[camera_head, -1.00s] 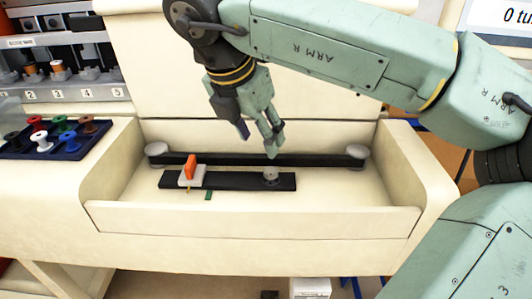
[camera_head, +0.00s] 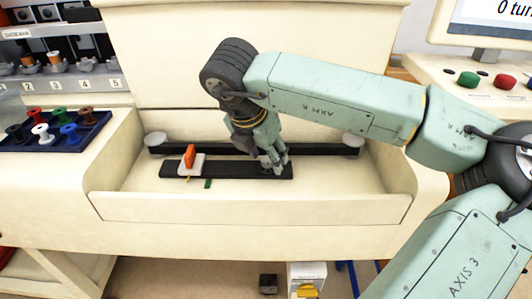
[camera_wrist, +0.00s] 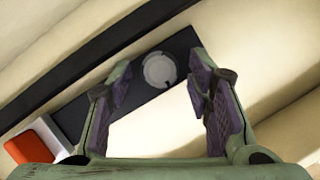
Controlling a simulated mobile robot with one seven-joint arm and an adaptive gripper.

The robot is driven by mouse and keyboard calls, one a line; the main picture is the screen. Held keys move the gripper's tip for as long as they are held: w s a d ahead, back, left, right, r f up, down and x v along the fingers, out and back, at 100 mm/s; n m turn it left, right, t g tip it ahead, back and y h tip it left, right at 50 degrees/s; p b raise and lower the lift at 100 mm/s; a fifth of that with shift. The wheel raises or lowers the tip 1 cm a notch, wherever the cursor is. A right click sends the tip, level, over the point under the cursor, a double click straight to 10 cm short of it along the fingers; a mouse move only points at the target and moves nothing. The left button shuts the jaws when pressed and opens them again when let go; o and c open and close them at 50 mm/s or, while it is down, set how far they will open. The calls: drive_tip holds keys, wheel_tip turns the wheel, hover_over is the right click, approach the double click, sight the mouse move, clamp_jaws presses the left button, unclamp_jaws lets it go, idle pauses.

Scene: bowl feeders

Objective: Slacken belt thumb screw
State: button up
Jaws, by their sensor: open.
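The thumb screw (camera_wrist: 159,69) is a round grey knob with a small mark on its rim, on the dark slotted plate (camera_head: 225,170). In the wrist view it lies between and beyond my open fingers, with no contact visible. In the head view my gripper (camera_head: 274,164) is low over the right end of the plate and mostly hides the knob. The belt (camera_head: 210,149) is a long black band behind the plate, running between two grey pulleys (camera_head: 156,138) (camera_head: 352,139). An orange pointer on a white block (camera_head: 191,160) sits at the plate's left end.
The cream tray's front wall (camera_head: 250,208) and side walls enclose the belt. A dark blue rack (camera_head: 75,146) of coloured spools stands at left. A panel with green (camera_head: 468,79) and red (camera_head: 505,82) buttons is at right, under a screen.

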drive_tip(key=shift+c, duration=0.5)
clamp_jaws()
drive_tip(key=shift+f+n+b, duration=0.15)
drive_tip(key=shift+n+b, duration=0.15)
drive_tip(key=shift+b, duration=0.35)
drive_tip(key=n+y+b, duration=0.1)
drive_tip(key=n+b, duration=0.1)
drive_tip(key=b, duration=0.1)
drive_tip(key=shift+d+f, duration=0.1)
drive_tip(key=shift+f, duration=0.05)
drive_tip(key=n+y+b, duration=0.1)
drive_tip(key=n+b, duration=0.3)
drive_tip(key=shift+d+t+y, duration=0.2)
drive_tip(key=shift+t+y, duration=0.1)
drive_tip(key=shift+y, duration=0.1)
drive_tip(key=n, duration=0.1)
drive_tip(key=n+y, duration=0.1)
drive_tip(key=n, duration=0.1)
drive_tip(key=n+b, duration=0.1)
drive_tip(key=shift+d+r+n+y, duration=0.1)
drive_tip(key=shift+r+n+y, duration=0.2)
drive_tip(key=shift+n, duration=0.1)
drive_tip(key=n, duration=0.2)
drive_tip(key=n+g+y, duration=0.1)
drive_tip(key=n, duration=0.1)
drive_tip(key=shift+w+d+n+g, duration=0.1)
drive_tip(key=shift+n+g, duration=0.2)
drive_tip(key=shift+n, duration=0.1)
drive_tip(key=shift+y, duration=0.3)
